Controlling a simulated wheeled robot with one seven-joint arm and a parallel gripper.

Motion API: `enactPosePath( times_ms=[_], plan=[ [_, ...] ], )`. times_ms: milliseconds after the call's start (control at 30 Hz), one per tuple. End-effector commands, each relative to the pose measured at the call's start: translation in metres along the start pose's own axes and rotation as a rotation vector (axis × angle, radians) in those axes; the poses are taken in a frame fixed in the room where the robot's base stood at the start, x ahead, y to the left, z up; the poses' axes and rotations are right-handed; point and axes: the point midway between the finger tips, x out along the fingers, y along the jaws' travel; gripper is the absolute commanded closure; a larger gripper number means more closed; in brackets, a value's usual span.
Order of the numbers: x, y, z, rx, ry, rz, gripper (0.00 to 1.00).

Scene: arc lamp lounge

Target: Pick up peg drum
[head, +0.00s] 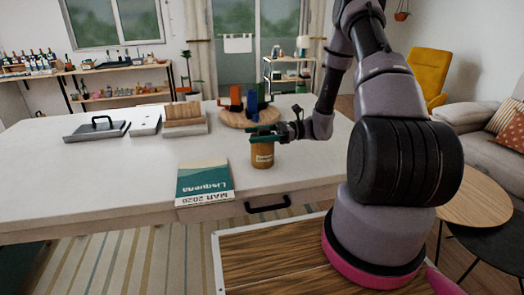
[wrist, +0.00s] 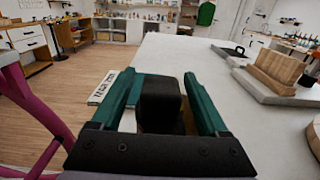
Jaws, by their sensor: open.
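No thing is clearly marked as the peg drum. A brown cylindrical jar with a pale label (head: 262,156) stands upright near the front edge of the white table. A round wooden base with red, blue and green upright pieces (head: 262,122) is farther back. My gripper (head: 262,136) has green fingers and points left in the head view, in front of or over the jar's top, which it hides. In the wrist view my gripper (wrist: 163,90) has its fingers apart, with a dark block between them; I cannot tell what the block is.
A green and white book (head: 204,180) lies left of the jar at the front edge; it also shows in the wrist view (wrist: 104,88). A grey board with wooden blocks (head: 184,127) and a tray with a black handle (head: 95,131) lie farther back. The table's left front is clear.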

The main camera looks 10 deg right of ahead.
Motion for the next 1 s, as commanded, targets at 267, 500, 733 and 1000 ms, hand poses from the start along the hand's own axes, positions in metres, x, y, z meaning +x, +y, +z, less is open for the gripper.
enactPosePath(
  times_ms=[267, 500, 733, 1000],
  plan=[
    [0.0034, 0.0001, 0.0000, 0.000, 0.000, -0.001, 0.22],
    [0.0033, 0.0001, -0.0002, 0.000, 0.001, 0.000, 1.00],
    [0.0031, 0.0005, -0.0008, 0.000, 0.002, 0.000, 1.00],
    [0.0029, 0.0010, -0.0015, 0.001, 0.003, 0.001, 1.00]
  ],
)
